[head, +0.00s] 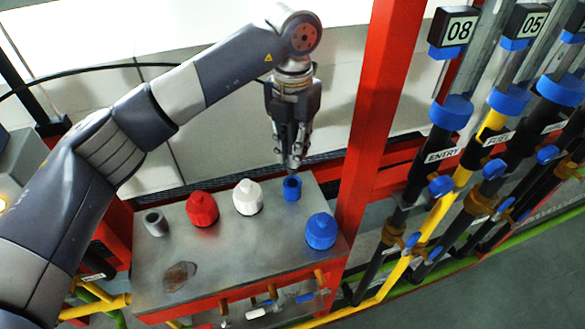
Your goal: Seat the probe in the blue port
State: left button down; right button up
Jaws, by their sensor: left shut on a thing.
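The blue port (292,194) is a small blue upright cylinder with a dark opening, near the back right of a grey metal bench top (225,250). My left gripper (290,150) points down just above and behind it in the picture. It is shut on a slim grey piece, which looks like the probe (294,166); the fingers hide most of it. The probe's lower end shows close above the port's opening, and I cannot tell whether they touch. My right gripper is not in view.
A grey open cylinder (156,224), a red cap (202,209), a white cap (248,197) and a blue cap (321,231) stand around the bench top. A red post (375,120) rises at the right, with labelled pipes beyond. The bench's front middle is clear, with a brown stain (180,275).

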aim_at(292, 174)
pick_arm(q)
jog(key=shift+s+a+f+p, duration=0.1)
jog(key=shift+s+f+p, duration=0.15)
jog(key=shift+f, duration=0.4)
jog(key=shift+s+f+p, duration=0.1)
jog(key=shift+s+f, duration=0.1)
jog(key=shift+f, duration=0.4)
jog(key=f, duration=0.2)
jog(key=f+p, duration=0.1)
jog(key=shift+w+f, duration=0.2)
jog(key=shift+f, duration=0.25)
jog(key=c, duration=2)
grip_release()
jog(key=shift+f, duration=0.1)
jog(key=o, duration=0.4)
jog(key=shift+o, duration=0.2)
jog(key=shift+r, duration=0.3)
notch_tip(292, 174, up, 12)
jog(key=b, duration=0.4)
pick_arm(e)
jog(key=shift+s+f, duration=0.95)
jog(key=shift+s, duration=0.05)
pick_arm(q)
jog(key=shift+f, duration=0.1)
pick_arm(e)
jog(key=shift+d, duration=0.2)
